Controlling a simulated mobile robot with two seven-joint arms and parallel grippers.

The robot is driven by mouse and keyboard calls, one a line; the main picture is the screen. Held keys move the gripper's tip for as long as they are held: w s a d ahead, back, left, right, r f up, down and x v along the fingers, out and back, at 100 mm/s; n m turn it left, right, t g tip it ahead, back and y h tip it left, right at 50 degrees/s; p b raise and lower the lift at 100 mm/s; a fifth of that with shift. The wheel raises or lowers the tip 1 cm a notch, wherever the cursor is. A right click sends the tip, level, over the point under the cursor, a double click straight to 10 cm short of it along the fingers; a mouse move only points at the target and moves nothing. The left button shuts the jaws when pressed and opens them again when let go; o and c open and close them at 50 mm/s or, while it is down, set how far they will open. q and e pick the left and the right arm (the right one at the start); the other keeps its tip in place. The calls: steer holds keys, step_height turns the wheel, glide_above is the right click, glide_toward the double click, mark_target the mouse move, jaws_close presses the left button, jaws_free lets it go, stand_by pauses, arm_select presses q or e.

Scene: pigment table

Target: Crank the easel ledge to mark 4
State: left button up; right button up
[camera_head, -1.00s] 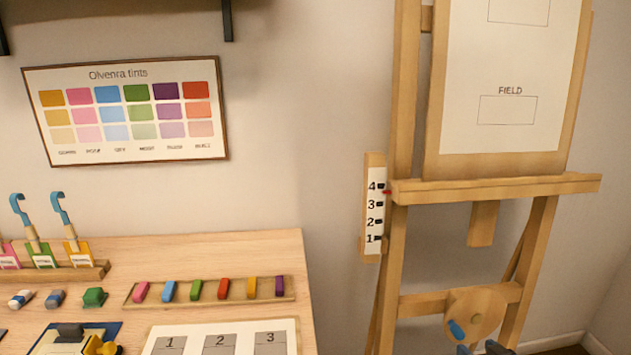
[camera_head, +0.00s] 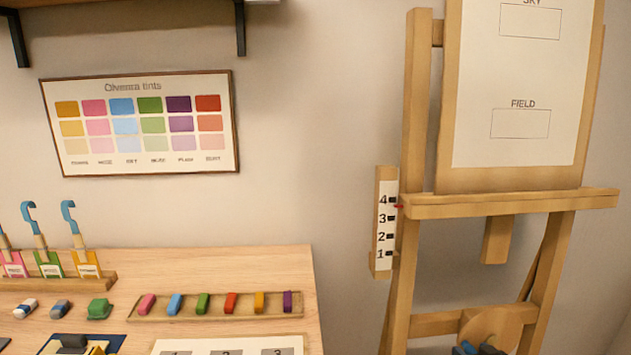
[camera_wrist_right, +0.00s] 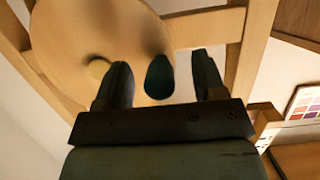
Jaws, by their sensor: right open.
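The wooden easel ledge (camera_head: 510,202) stands level beside a white scale (camera_head: 386,228) with marks 1 to 4. A red pointer (camera_head: 399,206) at the ledge's left end sits very slightly below mark 4. The round wooden crank disc (camera_head: 497,326) is low on the easel, partly cut off by the bottom edge. My right gripper (camera_head: 480,349) is open in front of it. In the right wrist view, the dark teal crank handle (camera_wrist_right: 159,77) shows between the open fingers, with a gap on both sides. The handle's depth between them is unclear.
A wooden table (camera_head: 220,262) stands left of the easel, with a tray of coloured sticks (camera_head: 215,304), a numbered sheet (camera_head: 160,345) and a rack of blue-hooked tools (camera_head: 105,281). A tint chart (camera_head: 140,122) hangs on the wall. A gap separates table and easel.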

steer(key=c, duration=1)
steer(key=f+b, duration=0.1)
steer(key=f, duration=0.1)
steer(key=d+f, duration=0.1)
steer(key=shift+s+f+b, duration=0.15)
steer(key=shift+f+b, duration=0.25)
steer(key=shift+c, duration=0.2)
steer(key=o, duration=1)
steer(key=shift+r, duration=0.15)
steer(key=shift+o, duration=0.2)
steer(key=shift+s, duration=0.15)
steer(key=f+p+v, duration=0.2)
steer(key=p+v, duration=0.2)
steer(key=v, duration=0.4)
steer(key=shift+s, duration=0.6)
